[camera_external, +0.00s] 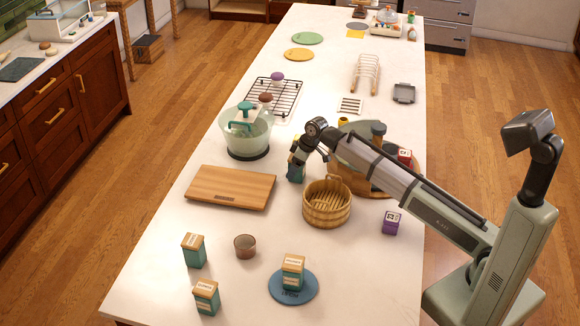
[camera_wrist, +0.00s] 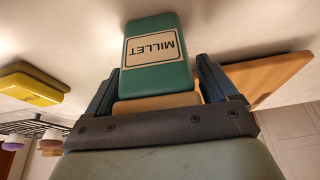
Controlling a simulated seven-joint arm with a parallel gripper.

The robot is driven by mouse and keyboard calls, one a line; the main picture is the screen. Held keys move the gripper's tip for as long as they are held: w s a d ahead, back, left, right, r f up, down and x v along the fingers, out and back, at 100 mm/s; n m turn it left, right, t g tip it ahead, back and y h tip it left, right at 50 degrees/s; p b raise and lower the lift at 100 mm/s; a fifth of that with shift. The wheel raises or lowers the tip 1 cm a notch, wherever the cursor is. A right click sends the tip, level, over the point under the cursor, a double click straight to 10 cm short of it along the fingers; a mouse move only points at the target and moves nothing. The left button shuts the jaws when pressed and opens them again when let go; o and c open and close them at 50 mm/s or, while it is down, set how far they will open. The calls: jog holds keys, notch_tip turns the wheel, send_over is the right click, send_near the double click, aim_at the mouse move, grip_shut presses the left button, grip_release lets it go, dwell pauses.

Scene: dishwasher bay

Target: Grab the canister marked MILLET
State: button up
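The MILLET canister is a teal box with a white label that reads upside down in the wrist view (camera_wrist: 155,60). Its pale wooden lid (camera_wrist: 155,102) is toward my gripper. In the external view, its teal lower part (camera_external: 295,174) shows on the counter beneath my gripper (camera_external: 298,160), and the rest is hidden. In the wrist view, my gripper's two dark blue fingers (camera_wrist: 157,75) stand on either side of the canister, very close to its sides. I cannot tell whether they press on it.
A green-handled bowl (camera_external: 247,137) and cutting board (camera_external: 231,188) are at left. Similar teal canisters (camera_external: 194,252) (camera_external: 206,299) stand in front; another (camera_external: 293,273) is on a blue disc (camera_external: 306,297).

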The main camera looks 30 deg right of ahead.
jog(key=c, duration=1.1)
jog(key=shift+o, duration=0.2)
